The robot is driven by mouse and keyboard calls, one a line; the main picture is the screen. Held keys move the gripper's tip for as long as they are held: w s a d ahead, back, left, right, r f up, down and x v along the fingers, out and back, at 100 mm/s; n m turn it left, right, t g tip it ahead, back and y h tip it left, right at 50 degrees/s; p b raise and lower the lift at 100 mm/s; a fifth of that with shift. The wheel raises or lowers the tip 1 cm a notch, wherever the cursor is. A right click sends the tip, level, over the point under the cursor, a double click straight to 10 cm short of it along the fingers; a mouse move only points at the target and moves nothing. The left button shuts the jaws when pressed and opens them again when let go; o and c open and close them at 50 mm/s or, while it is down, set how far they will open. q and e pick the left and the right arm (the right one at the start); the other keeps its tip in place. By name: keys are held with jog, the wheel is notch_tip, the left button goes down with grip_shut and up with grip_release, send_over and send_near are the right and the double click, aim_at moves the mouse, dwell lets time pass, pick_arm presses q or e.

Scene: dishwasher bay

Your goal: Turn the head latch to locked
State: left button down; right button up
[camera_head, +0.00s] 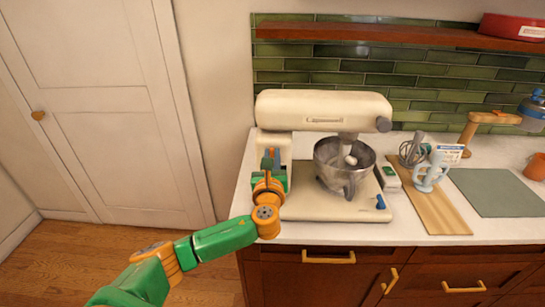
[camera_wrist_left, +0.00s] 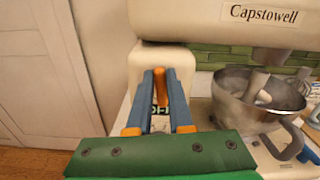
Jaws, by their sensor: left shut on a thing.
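The cream stand mixer (camera_head: 325,105) stands on the white counter, its head level above a steel bowl (camera_head: 344,170). My left gripper (camera_head: 270,160) is at the left side of the mixer's column. In the left wrist view its two blue fingers (camera_wrist_left: 160,88) are closed on a small orange piece, the head latch (camera_wrist_left: 159,86), on the column below the head. I cannot read which position the latch points to. My right gripper is not in view.
A blue lever (camera_head: 381,201) sits on the mixer base's right front. To the right are a wooden board (camera_head: 440,208), a whisk (camera_head: 412,152), a light-blue attachment (camera_head: 430,174) and a grey-green mat (camera_head: 500,192). A shelf (camera_head: 400,34) hangs above.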

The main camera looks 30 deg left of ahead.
pick_arm(q)
jog(key=shift+s+a+f+n+b, duration=0.2)
jog(key=shift+n+b, duration=0.55)
jog(key=shift+n, duration=1.95)
jog(key=shift+s+a+f+n+b, duration=0.2)
jog(key=shift+n+b, duration=0.6)
jog(key=shift+n, duration=1.9)
jog(key=shift+w+a+f+n+b, duration=0.25)
jog(key=shift+n+b, duration=0.5)
jog(key=shift+n, duration=1.95)
jog(key=shift+s+d+n, duration=0.1)
jog(key=shift+s+n, duration=0.1)
jog(key=shift+n, duration=0.1)
jog(key=c, duration=0.8)
grip_release()
jog(key=shift+w+f, duration=0.1)
jog(key=b+v, duration=0.1)
jog(key=v, duration=0.6)
jog(key=shift+b, duration=0.35)
